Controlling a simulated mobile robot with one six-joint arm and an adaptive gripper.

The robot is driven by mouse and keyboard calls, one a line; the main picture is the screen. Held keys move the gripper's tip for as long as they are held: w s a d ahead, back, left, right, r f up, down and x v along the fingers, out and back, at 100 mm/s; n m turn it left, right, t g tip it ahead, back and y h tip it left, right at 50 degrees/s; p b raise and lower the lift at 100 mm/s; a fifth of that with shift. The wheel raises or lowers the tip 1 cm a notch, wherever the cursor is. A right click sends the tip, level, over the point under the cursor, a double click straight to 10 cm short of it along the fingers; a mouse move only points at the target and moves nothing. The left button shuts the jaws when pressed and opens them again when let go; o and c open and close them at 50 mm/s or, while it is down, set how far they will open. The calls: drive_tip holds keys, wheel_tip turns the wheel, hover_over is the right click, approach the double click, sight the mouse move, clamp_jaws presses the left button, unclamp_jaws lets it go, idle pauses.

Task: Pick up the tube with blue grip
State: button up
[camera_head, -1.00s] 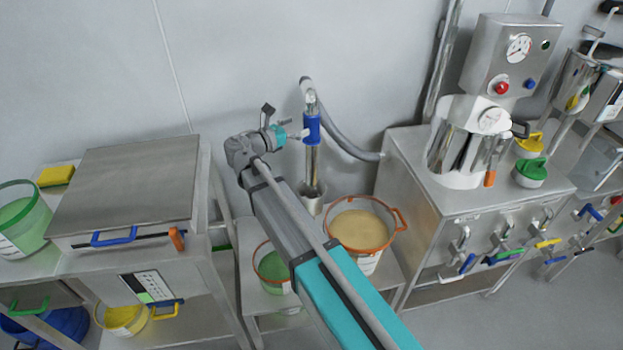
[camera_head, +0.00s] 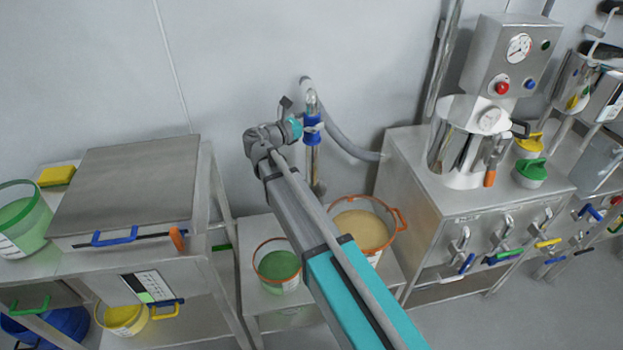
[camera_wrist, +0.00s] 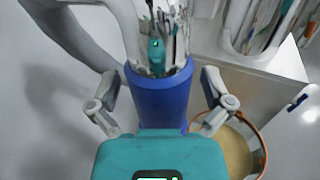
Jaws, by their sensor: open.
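The tube with blue grip (camera_head: 313,133) hangs upright by the wall, its metal lower end pointing down toward the low bench and a grey hose joined at its top. In the wrist view its blue grip (camera_wrist: 159,98) fills the middle, between my two fingers. My gripper (camera_wrist: 160,106) is open, with one finger on each side of the blue grip and visible gaps on both sides. In the head view my gripper (camera_head: 309,129) is at the height of the blue grip; its fingers partly cover the grip.
Below stand an orange-rimmed bucket of tan powder (camera_head: 396,222) and an orange-rimmed bucket of green powder (camera_head: 277,266) on a low bench. A steel cabinet (camera_head: 405,165) with a machine stands right. A steel-topped cart (camera_head: 130,185) stands left. The grey hose (camera_head: 345,146) runs right.

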sight(312, 92)
idle(0.3)
drive_tip(key=c, duration=1.3)
drive_tip(key=shift+r, duration=0.15)
wheel_tip(312, 92, up, 10)
drive_tip(key=p, duration=1)
wheel_tip(312, 92, up, 21)
drive_tip(key=p, duration=2.1)
drive_tip(key=shift+a, duration=0.15)
